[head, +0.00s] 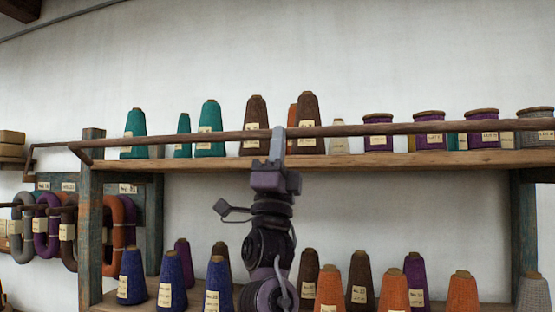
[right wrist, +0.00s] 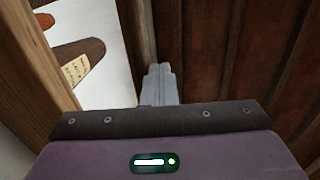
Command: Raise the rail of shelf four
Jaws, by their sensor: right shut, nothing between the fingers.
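The rail (head: 375,129) is a thin brown wooden bar along the front of the upper shelf (head: 400,160), crossing in front of the cones and spools. Its left end bends back toward the post. My right gripper (head: 278,135) reaches up from below, its narrow grey fingers shut and overlapping the rail left of its middle in the head view. Whether they touch it I cannot tell. In the right wrist view the shut fingers (right wrist: 158,85) hold nothing and point up beside a brown wooden bar. My left gripper is not in view.
Teal cones (head: 210,130), brown cones (head: 255,125) and purple spools (head: 378,132) stand on the upper shelf. Blue cones (head: 172,280) and orange cones (head: 394,287) stand on the lower shelf. Bare wall lies above.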

